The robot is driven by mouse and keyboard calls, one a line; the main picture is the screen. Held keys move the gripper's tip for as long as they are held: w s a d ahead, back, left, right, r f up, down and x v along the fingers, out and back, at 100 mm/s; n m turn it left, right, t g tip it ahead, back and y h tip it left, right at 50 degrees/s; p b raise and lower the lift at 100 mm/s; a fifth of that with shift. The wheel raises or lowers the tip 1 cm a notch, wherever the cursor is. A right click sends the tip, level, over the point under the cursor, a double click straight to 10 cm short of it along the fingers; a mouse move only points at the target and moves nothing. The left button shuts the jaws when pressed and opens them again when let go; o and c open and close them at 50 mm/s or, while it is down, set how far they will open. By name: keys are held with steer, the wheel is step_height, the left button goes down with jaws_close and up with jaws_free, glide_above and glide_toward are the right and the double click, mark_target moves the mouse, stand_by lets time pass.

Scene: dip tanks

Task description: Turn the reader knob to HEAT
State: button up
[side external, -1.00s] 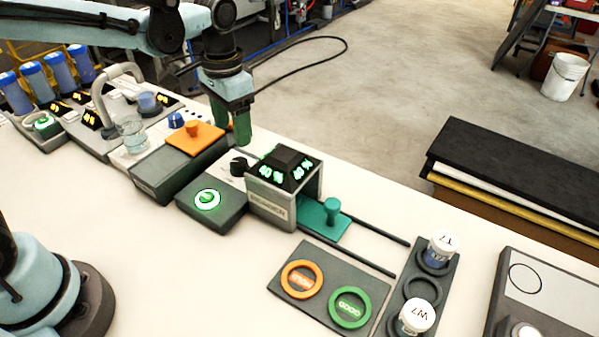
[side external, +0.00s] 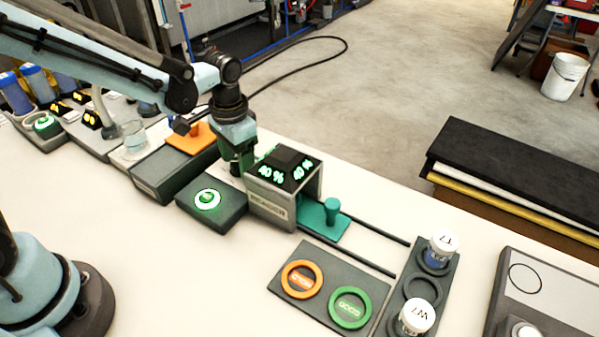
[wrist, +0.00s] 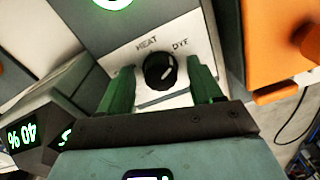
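The reader (side external: 272,208) is a grey box with two lit displays that both read 40 %. Its black knob (wrist: 158,71) shows in the wrist view on a pale plate, between the labels HEAT on the left and DYE on the right. My gripper (wrist: 160,66) is open, one green finger on each side of the knob with a gap showing on both sides. In the side view my gripper (side external: 239,166) is down behind the reader's left side and hides the knob.
A dark block with a lit green button (side external: 207,200) stands left of the reader. An orange slide (side external: 192,139) lies close behind my gripper. A teal slide (side external: 324,222) sits on rails at the right. White-capped jars (side external: 417,317) stand farther right.

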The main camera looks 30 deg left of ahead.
steer(key=c, duration=1)
steer(key=n, duration=0.5)
steer(key=shift+d+n, duration=0.1)
steer(key=shift+n, duration=0.2)
steer(key=n, duration=0.6)
steer(key=shift+w, duration=0.1)
steer(key=o, duration=1)
steer(key=shift+o, duration=0.2)
